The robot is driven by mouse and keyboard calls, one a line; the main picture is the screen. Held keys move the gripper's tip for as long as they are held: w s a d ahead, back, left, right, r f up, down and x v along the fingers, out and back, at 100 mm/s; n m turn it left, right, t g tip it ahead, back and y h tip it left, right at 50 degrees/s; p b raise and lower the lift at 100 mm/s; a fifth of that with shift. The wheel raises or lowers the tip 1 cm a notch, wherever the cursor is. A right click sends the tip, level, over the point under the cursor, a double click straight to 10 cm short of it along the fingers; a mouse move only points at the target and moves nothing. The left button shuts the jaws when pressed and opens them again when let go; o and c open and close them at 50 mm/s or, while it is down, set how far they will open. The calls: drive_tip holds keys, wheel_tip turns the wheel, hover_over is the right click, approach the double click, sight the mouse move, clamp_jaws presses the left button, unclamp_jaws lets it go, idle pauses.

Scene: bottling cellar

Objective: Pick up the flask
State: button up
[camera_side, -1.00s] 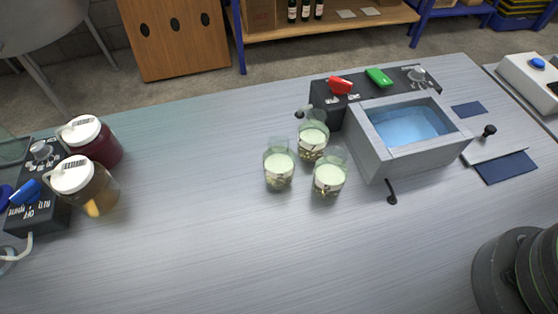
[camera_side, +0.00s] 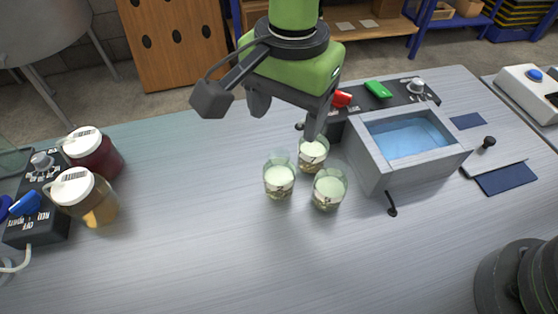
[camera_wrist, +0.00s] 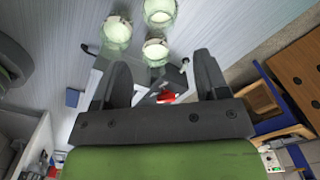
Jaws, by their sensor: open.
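Three clear glass flasks with pale green-white contents stand upright in a close group on the metal table. In the side view they are a left one (camera_side: 279,180), a back one (camera_side: 312,152) and a front right one (camera_side: 329,187). My gripper (camera_side: 287,112) is open and empty, pointing down above and behind the group, with one finger above the back flask. In the wrist view, one flask (camera_wrist: 155,52) appears between the fingertips (camera_wrist: 160,65). The other two (camera_wrist: 116,34) (camera_wrist: 159,10) lie beyond it. No finger visibly grips a flask.
A grey water bath (camera_side: 372,162) stands just right of the flasks, with a black control box bearing red (camera_side: 341,98) and green (camera_side: 378,89) switches behind. Two white-lidded jars (camera_side: 92,208) (camera_side: 94,160) stand at the left. The front middle of the table is clear.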

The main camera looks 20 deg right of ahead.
sight(278, 171)
drive_tip(key=f, duration=0.4)
drive_tip(key=a+f, duration=0.1)
drive_tip(key=f, duration=0.1)
drive_tip(key=shift+s, duration=0.25)
wheel_tip(278, 171, down, 6)
drive_tip(key=shift+a+r, duration=0.1)
drive_tip(key=shift+r, duration=0.05)
drive_tip(key=shift+c, duration=0.2)
drive_tip(key=c, duration=0.7)
